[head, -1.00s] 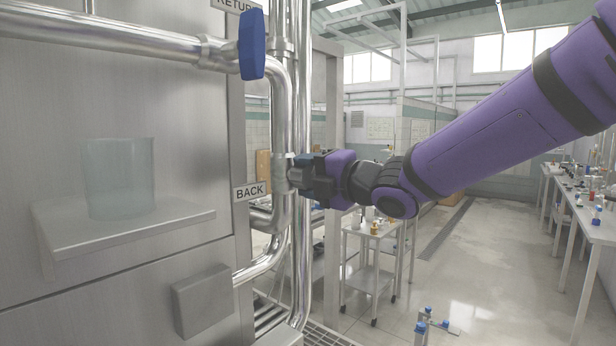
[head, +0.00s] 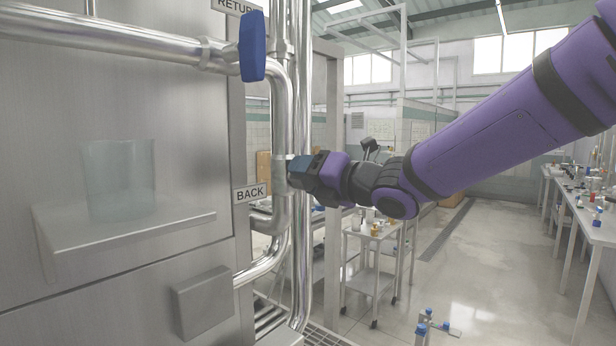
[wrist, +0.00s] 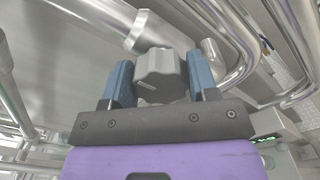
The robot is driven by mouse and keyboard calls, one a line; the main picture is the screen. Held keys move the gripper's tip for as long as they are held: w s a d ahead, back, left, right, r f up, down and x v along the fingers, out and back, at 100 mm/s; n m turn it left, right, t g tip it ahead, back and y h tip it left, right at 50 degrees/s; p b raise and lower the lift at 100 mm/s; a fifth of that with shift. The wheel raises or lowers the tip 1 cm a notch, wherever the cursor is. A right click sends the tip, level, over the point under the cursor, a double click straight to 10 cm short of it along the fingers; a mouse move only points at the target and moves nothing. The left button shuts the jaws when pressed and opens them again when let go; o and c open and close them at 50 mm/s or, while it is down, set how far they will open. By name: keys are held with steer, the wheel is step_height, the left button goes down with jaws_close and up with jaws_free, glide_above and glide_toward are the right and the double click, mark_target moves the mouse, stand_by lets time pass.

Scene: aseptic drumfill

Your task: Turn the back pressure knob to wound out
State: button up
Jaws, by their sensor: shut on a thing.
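The back pressure knob (wrist: 160,74) is a grey, faceted knob on the steel pipe beside the BACK label (head: 249,193). My gripper (head: 297,171) reaches it from the right in the head view and mostly hides it there. In the wrist view, my gripper (wrist: 162,84) has its two blue fingers on either side of the knob, shut on it. A pale mark shows on the knob's near face. Its exact turn angle cannot be read from these views.
A blue valve handle (head: 252,46) sits on the pipe above, near the RETURN label (head: 238,6). Steel pipes run close around the knob. A glass beaker (head: 118,178) stands on a shelf at left. A wheeled cart (head: 372,262) stands behind my gripper.

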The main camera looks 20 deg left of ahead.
steer(key=shift+f, duration=0.15)
steer(key=o, duration=0.9)
steer(key=shift+d, duration=0.1)
steer(key=v, duration=1)
steer(key=shift+s+d, duration=0.15)
steer(key=shift+d, duration=0.15)
